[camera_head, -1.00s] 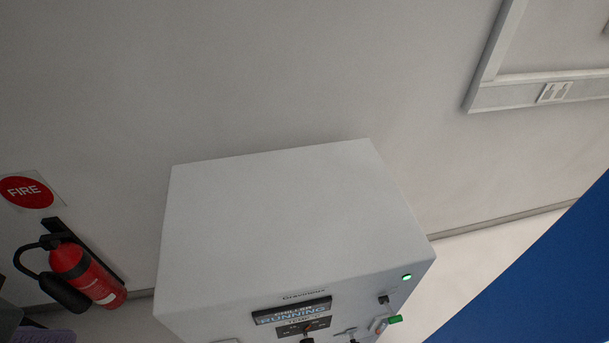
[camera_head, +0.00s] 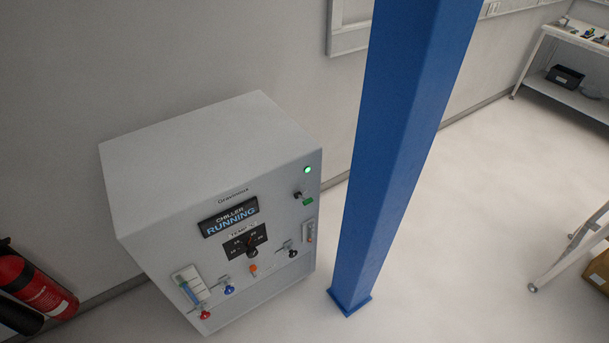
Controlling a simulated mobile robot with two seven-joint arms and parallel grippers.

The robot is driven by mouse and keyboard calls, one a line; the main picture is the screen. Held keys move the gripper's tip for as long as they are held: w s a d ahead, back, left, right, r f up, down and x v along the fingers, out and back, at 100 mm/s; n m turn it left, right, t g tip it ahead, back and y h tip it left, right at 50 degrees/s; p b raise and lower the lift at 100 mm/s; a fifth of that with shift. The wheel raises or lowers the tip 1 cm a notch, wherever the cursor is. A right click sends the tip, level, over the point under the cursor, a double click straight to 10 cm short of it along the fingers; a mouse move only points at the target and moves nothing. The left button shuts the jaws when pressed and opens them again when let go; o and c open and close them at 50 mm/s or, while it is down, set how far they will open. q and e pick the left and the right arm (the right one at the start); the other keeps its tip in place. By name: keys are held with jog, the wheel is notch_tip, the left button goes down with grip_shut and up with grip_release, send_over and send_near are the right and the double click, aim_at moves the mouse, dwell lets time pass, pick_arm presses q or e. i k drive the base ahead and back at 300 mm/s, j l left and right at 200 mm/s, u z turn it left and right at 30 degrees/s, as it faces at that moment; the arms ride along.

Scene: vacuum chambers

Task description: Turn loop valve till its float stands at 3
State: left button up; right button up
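A grey-white chiller cabinet (camera_head: 205,170) stands against the wall at the left, its front turned to the lower right. Its display (camera_head: 228,217) reads CHILLER RUNNING, with a temperature dial (camera_head: 250,249) below it. A flow gauge (camera_head: 190,285) sits at the front's lower left, with a blue-handled valve (camera_head: 229,290) and a red-handled valve (camera_head: 205,314) by it. I cannot tell which one is the loop valve, and the float readings are too small to read. Neither gripper shows.
A blue column (camera_head: 390,150) stands on the floor just right of the cabinet. A red fire extinguisher (camera_head: 38,288) hangs at the far left. A bench (camera_head: 570,40) is at the upper right. The floor between is clear.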

aim_at(292, 254)
jog(key=l+u, duration=0.45)
jog(key=l, duration=0.5)
jog(key=j+z, duration=0.45)
jog(key=j, duration=0.45)
jog(key=k+j+z, duration=0.1)
jog(key=j+z, duration=0.3)
jog(key=j, duration=0.45)
jog(key=i+l+z, duration=0.15)
jog(key=i+l, duration=0.35)
jog(key=i+l+z, duration=0.1)
jog(key=i+l, duration=0.3)
jog(key=i, duration=0.2)
